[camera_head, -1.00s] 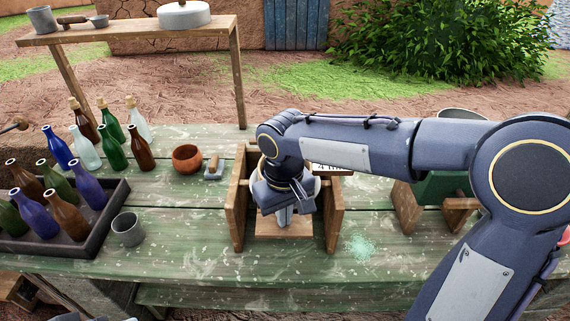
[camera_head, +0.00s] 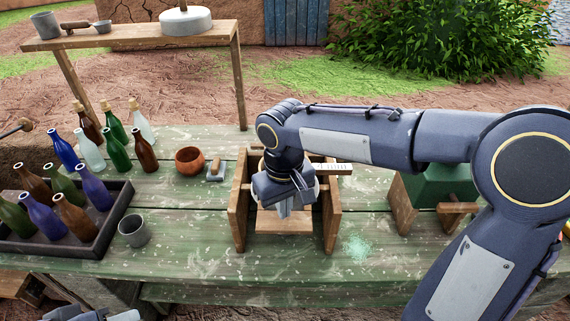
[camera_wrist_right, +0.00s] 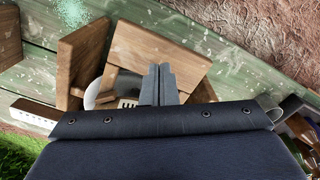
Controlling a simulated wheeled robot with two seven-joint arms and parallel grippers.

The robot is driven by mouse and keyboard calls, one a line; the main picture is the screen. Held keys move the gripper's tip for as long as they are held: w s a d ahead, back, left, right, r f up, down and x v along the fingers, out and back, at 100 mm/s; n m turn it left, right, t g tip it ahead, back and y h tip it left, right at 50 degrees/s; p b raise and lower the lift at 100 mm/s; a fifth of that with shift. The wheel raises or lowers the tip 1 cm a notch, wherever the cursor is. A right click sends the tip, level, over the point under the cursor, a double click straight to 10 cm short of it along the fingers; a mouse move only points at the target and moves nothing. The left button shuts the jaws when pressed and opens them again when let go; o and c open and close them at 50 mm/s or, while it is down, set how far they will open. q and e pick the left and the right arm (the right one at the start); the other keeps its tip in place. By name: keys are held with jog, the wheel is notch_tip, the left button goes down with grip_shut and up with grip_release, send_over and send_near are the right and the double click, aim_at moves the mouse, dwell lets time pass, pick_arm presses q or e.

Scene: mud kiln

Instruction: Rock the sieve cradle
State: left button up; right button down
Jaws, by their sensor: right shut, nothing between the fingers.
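The sieve cradle (camera_head: 332,217) is a wooden frame with two upright side boards, standing mid-table in the head view. Between them is a flat wooden board (camera_head: 284,222), also in the wrist view (camera_wrist_right: 165,50). A pale round rim, likely the sieve (camera_wrist_right: 92,97), shows partly beside the fingers in the wrist view. My right gripper (camera_head: 284,211) is shut and empty, pointing down between the side boards. Its fingertips (camera_wrist_right: 158,68) overlap the board; contact cannot be told. My wrist hides the cradle's middle. Grey parts at the head view's bottom left may be my left gripper (camera_head: 92,315).
Several bottles stand at left, some in a dark crate (camera_head: 108,232). A metal cup (camera_head: 134,231), clay bowl (camera_head: 189,160) and small wooden-handled tool (camera_head: 215,171) lie between. A green box in a wooden stand (camera_head: 440,187) is at right. Pale granules (camera_head: 357,247) lie right of the cradle.

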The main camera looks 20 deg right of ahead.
aim_at(284, 221)
jog(key=shift+f, duration=0.1)
notch_tip(284, 221, down, 5)
jog(key=b, duration=0.3)
jog(key=shift+b, duration=0.35)
jog(key=shift+r+p, duration=2.15)
jog(key=shift+r, duration=0.55)
notch_tip(284, 221, up, 5)
jog(key=p, duration=0.4)
